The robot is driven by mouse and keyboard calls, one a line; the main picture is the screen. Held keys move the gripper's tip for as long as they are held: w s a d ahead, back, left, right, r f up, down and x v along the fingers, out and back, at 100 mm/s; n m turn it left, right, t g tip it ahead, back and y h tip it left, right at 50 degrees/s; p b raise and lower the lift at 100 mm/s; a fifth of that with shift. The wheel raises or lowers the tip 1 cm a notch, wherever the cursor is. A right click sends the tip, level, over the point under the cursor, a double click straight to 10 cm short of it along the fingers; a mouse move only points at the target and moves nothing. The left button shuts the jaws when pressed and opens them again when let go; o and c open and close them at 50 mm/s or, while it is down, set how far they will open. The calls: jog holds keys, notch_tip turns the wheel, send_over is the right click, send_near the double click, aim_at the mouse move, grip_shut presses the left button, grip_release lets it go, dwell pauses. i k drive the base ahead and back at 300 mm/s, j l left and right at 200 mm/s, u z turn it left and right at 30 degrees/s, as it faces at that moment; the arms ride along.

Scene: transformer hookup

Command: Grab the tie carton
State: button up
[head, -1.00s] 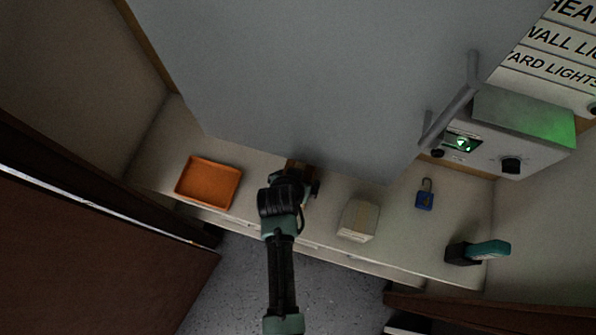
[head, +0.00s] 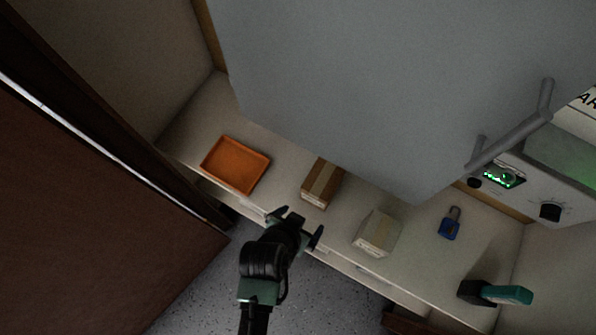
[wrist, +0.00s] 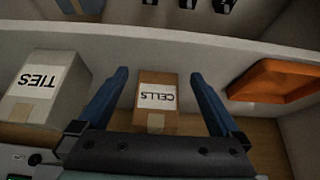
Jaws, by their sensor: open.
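The tie carton is the pale grey-white box with tape on top (head: 377,232), standing on the shelf to the right of my gripper in the head view. In the wrist view it is at the left with an upside-down "TIES" label (wrist: 40,85). My gripper (head: 300,222) is open and empty, in front of the shelf edge. In the wrist view its blue fingers (wrist: 160,78) frame a brown carton labelled "CELLS" (wrist: 157,120), not the tie carton. The brown carton also shows in the head view (head: 321,183), beyond the fingers.
An orange tray (head: 236,165) lies left on the shelf. A blue padlock (head: 450,224) and a teal-and-black tool (head: 495,293) lie to the right. A large grey panel with a handle (head: 510,130) overhangs the shelf. A brown door (head: 90,220) stands at left.

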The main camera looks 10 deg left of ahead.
aim_at(377, 235)
jog(key=k+j, duration=0.25)
jog(key=k, duration=0.25)
jog(key=k+j, duration=0.2)
jog(key=k, duration=0.25)
